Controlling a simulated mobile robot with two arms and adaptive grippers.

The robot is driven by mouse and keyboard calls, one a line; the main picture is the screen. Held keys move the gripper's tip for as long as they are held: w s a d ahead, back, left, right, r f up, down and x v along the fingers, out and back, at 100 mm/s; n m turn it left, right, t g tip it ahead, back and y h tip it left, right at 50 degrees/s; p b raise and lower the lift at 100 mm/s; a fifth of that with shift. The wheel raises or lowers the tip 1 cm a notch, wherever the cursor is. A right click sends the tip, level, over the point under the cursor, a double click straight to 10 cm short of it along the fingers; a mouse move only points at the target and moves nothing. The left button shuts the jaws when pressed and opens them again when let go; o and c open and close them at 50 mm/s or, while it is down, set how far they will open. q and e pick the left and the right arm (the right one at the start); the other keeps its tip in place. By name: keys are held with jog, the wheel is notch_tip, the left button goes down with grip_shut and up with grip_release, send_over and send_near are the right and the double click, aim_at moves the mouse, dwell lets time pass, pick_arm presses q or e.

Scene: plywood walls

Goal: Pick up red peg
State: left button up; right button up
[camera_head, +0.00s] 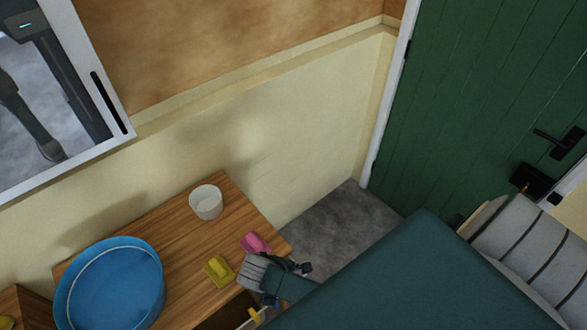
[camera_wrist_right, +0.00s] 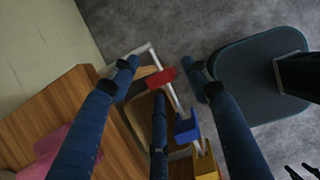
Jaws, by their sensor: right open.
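The red peg (camera_wrist_right: 161,79) shows in the right wrist view at the side of the wooden table, by a pale rail. A blue peg (camera_wrist_right: 187,126) and a yellow peg (camera_wrist_right: 206,163) are lined up below it in that picture. My right gripper (camera_wrist_right: 163,67) is open, its dark blue fingers spread on either side of the red peg; I cannot tell how far above it they are. In the head view my right gripper (camera_head: 284,268) is at the table's right edge, and the red peg is hidden there. My left gripper is not in view.
On the wooden table (camera_head: 170,235) are a blue tub (camera_head: 118,290), a white cup (camera_head: 206,202), a pink object (camera_head: 256,243) and a yellow object (camera_head: 219,271). A green door (camera_head: 480,90) stands at the right. Grey floor (camera_head: 335,225) is open beside the table.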

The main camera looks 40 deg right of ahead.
jog(key=c, duration=1.1)
